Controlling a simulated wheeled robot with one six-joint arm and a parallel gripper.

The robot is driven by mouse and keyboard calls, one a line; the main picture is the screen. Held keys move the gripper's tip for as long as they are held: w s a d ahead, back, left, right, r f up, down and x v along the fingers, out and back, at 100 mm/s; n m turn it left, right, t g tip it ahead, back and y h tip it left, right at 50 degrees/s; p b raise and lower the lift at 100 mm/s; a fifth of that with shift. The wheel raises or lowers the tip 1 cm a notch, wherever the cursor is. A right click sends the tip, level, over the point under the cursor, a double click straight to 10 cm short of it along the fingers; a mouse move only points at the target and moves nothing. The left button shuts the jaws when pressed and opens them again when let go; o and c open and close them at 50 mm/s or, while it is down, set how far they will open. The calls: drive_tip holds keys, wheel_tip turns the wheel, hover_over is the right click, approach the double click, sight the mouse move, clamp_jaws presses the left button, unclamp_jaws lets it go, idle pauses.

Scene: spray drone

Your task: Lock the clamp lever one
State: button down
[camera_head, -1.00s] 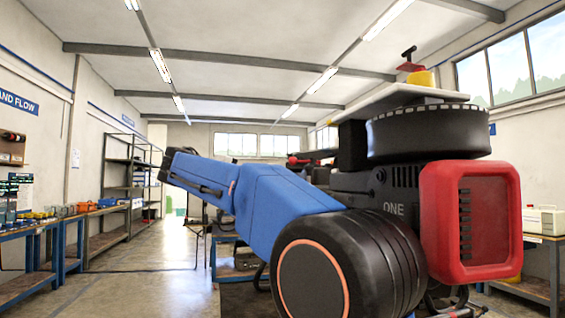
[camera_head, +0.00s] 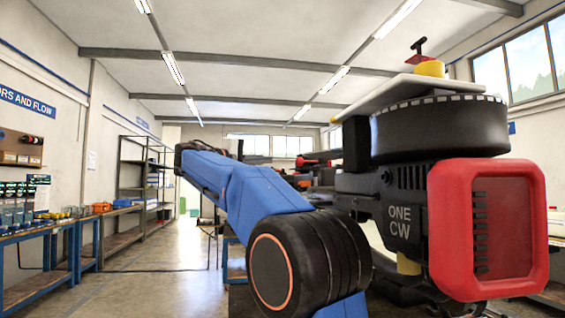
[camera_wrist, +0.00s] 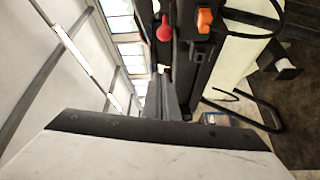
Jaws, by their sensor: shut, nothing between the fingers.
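The drone's black motor unit (camera_head: 385,200), marked "ONE CW", carries a big red-framed block (camera_head: 490,230) and a dark ribbed disc (camera_head: 440,128). A red-ended part (camera_head: 308,162), perhaps a clamp lever, shows small behind my blue arm. In the wrist view a red knob (camera_wrist: 164,30) on a dark stem and an orange part (camera_wrist: 205,19) on a black bar stand near the top. I cannot tell which is lever one.
A white plate (camera_head: 440,88) with a yellow and red knob tops the motor. In the wrist view a black cable (camera_wrist: 265,115) loops at right, beside a pale panel (camera_wrist: 230,70). Workbenches (camera_head: 50,235) and shelving (camera_head: 140,170) line the left wall; the floor between is clear.

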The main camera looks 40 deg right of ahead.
sight(307, 162)
drive_tip(key=s+d, duration=0.4)
drive_tip(key=d, duration=0.4)
drive_tip(key=shift+d, duration=0.15)
drive_tip(key=shift+f, duration=0.1)
idle(0.7)
